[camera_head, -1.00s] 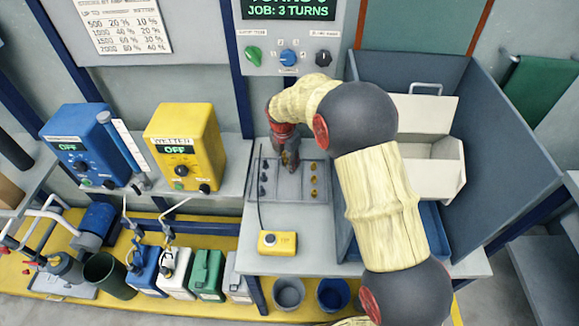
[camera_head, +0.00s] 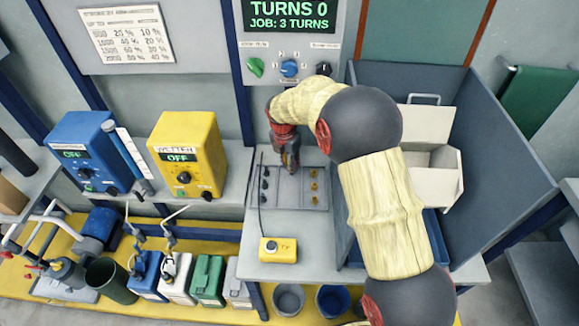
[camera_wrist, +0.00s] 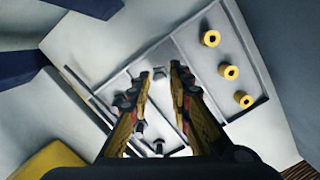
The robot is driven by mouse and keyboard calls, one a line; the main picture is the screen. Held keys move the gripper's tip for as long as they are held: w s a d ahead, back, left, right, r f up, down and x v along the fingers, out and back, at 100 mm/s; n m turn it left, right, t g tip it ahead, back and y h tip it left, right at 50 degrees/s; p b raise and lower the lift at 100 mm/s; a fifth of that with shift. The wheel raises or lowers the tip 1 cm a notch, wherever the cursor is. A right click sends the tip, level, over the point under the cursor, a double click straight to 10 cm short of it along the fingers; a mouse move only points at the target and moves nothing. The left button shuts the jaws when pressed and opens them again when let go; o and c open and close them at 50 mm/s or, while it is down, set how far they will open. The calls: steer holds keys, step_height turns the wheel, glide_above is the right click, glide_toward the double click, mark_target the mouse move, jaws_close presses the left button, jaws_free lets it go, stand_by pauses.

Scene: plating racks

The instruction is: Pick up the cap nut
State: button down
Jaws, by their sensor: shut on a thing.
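My gripper (camera_head: 289,168) points down over the middle of a flat grey parts tray (camera_head: 318,209) on the bench. In the wrist view its two fingers (camera_wrist: 161,72) stand a short way apart and are shut on a small grey piece (camera_wrist: 160,74), taken as the cap nut. Its shape is too small to make out, and the fingers hide it in the head view. Dark pieces (camera_head: 264,185) stand in the tray's left compartment. Yellow ring-like pieces (camera_wrist: 228,71) stand in a row in the right compartment.
A yellow button box (camera_head: 278,250) stands in front of the tray, with a cable running up. A white bin (camera_head: 433,178) stands inside grey screens on the right. A yellow control box (camera_head: 187,155) is on the left shelf. Buckets (camera_head: 289,300) stand below the bench.

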steer(key=s+d+r+p, duration=0.4)
steer(key=s+d+r, duration=0.2)
steer(key=s+r, duration=0.4)
steer(key=shift+s, duration=1.35)
steer(key=shift+s+a, duration=0.1)
